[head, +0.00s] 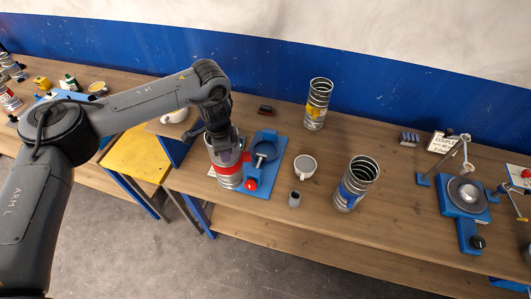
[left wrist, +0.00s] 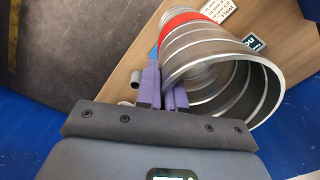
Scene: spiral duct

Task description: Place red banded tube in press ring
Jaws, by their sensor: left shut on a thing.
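The red banded tube (head: 226,168), a ribbed silver spiral duct with a red band, stands near the table's front edge, slightly tilted in the picture. My left gripper (head: 224,150) is shut on its upper rim from above. In the left wrist view the purple fingers (left wrist: 164,92) pinch the wall of the tube (left wrist: 212,55) at its open end. The ring looks empty. Whether the tube's bottom touches the table is unclear. My right gripper is not in view.
A blue banded tube (head: 355,185) and a yellow banded tube (head: 317,104) stand to the right. A white mug (head: 304,166) and a small grey cylinder (head: 294,199) sit right of the press base. A blue fixture with a round disc (head: 467,194) is farther right.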

